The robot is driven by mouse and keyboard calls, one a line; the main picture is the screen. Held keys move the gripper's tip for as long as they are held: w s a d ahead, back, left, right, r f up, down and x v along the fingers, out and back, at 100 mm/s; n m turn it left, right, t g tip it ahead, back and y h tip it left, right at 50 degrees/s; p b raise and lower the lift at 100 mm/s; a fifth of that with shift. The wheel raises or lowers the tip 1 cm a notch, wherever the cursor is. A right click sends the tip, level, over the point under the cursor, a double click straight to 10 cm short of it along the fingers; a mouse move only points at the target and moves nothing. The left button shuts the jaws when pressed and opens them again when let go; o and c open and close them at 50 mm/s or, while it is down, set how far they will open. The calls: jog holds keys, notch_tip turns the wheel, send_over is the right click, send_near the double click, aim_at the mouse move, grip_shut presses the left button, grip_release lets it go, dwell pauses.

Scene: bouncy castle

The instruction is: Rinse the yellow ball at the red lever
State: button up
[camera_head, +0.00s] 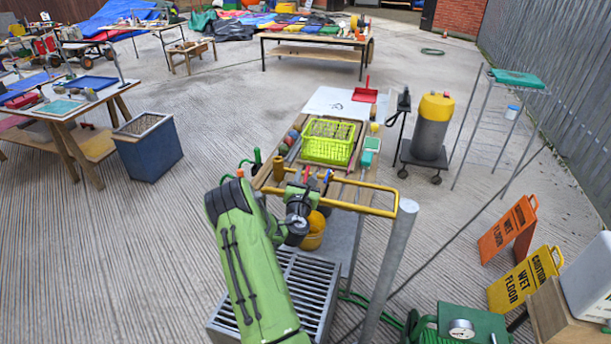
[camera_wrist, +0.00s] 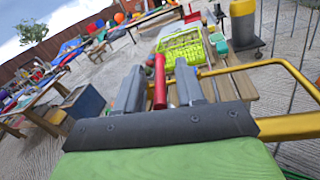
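My gripper (camera_wrist: 160,88) reaches over the near end of a slatted wooden bench (camera_head: 345,193); it also shows in the head view (camera_head: 308,180). Its two grey fingers stand apart. An upright red cylinder, likely the red lever (camera_wrist: 160,80), shows between them in the wrist view, with narrow gaps on both sides. I cannot tell how deep between the fingers it is. A round yellow-orange thing (camera_head: 317,221) shows at a yellow bucket below the bench's near end. A small yellow round thing (camera_head: 374,127) lies near the crate. I cannot tell which is the yellow ball.
A yellow pipe rail (camera_head: 345,206) runs across the bench's near end to a grey post (camera_head: 388,275). A lime crate (camera_head: 328,150) stands on the bench. A metal grate (camera_head: 308,290) lies below my arm. Wet-floor signs (camera_head: 524,280) stand at right. Open floor lies left.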

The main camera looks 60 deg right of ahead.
jog(key=shift+c, duration=0.5)
grip_shut()
jog(key=shift+w+a+r+n+t+y+p, duration=0.15)
jog(key=shift+n+t+y+p, duration=0.35)
jog(key=shift+t+p, duration=0.4)
jog(key=shift+w+n, duration=0.1)
jog(key=shift+n, duration=0.2)
